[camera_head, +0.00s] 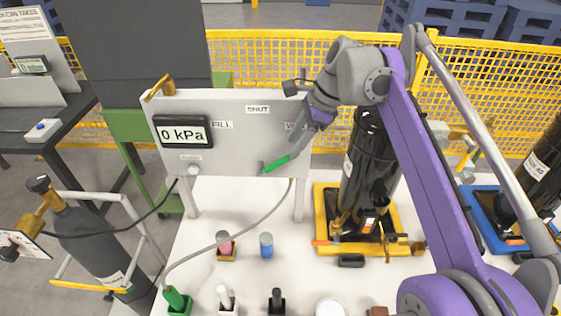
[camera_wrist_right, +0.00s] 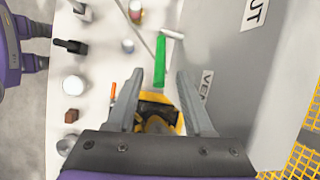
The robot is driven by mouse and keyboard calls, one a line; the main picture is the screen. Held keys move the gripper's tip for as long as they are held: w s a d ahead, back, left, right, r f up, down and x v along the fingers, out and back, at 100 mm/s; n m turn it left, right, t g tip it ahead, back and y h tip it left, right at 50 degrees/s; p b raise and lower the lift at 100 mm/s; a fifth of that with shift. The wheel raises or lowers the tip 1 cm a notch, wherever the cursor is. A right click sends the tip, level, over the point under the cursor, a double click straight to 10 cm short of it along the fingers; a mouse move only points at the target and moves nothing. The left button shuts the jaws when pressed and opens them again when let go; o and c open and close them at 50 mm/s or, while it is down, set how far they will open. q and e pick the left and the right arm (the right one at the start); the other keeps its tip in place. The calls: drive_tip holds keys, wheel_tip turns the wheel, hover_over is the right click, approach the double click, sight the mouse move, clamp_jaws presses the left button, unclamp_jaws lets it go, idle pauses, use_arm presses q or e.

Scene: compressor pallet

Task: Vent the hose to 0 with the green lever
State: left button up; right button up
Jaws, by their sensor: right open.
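The green lever (camera_head: 277,163) sits low on the front of the grey panel (camera_head: 245,110), its handle slanting up to the right toward the partly covered VENT label. The panel display (camera_head: 184,133) reads 0 kPa. My right gripper (camera_head: 300,139) is at the panel's right part, close to the lever's free end. In the right wrist view, my right gripper (camera_wrist_right: 158,88) is open, and the green handle (camera_wrist_right: 160,62) reaches to between its fingertips, with a gap on both sides. The hose (camera_head: 233,238) runs from the panel to a green fitting (camera_head: 175,299). My left gripper is not in view.
A gas cylinder (camera_head: 90,235) stands left of the white table. Yellow fencing (camera_head: 270,60) is behind.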

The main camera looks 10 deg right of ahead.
sight(285, 157)
drive_tip(key=x, duration=0.8)
drive_tip(key=shift+b, duration=0.3)
drive_tip(key=shift+c, duration=0.2)
clamp_jaws()
idle(0.8)
